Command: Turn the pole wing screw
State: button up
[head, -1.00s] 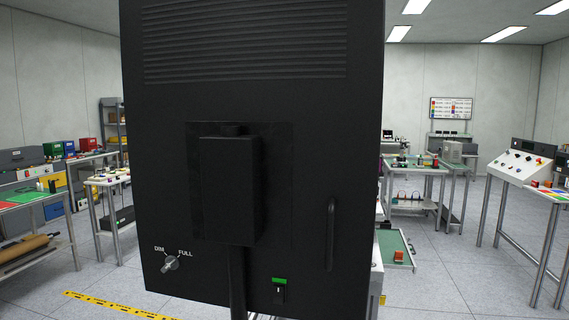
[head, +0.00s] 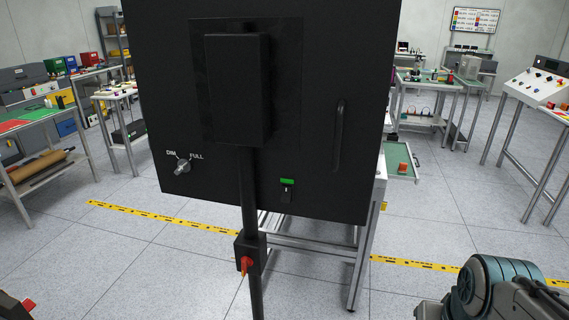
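The pole wing screw (head: 247,264) is a small red knob on a black clamp block (head: 250,250) low on the black pole (head: 250,210). The pole runs down from the bracket on the back of a large black panel (head: 330,60) and leaves the picture at the bottom. The wing looks roughly upright. Part of my arm, grey and teal, shows at the bottom right, well to the right of the screw. My gripper's fingers are not in view, and nothing is seen touching the screw.
The panel has a DIM/FULL knob (head: 183,165), a switch with a green label (head: 287,188) and a vertical handle (head: 339,135). A metal-legged table (head: 364,265) stands behind the pole on the right. Yellow tape (head: 150,215) crosses the floor.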

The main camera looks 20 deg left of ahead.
aim_at(247, 261)
jog(key=u, duration=1.4)
jog(key=k, duration=0.6)
jog(key=z, duration=0.65)
jog(key=i, duration=1.25)
jog(key=u, duration=0.55)
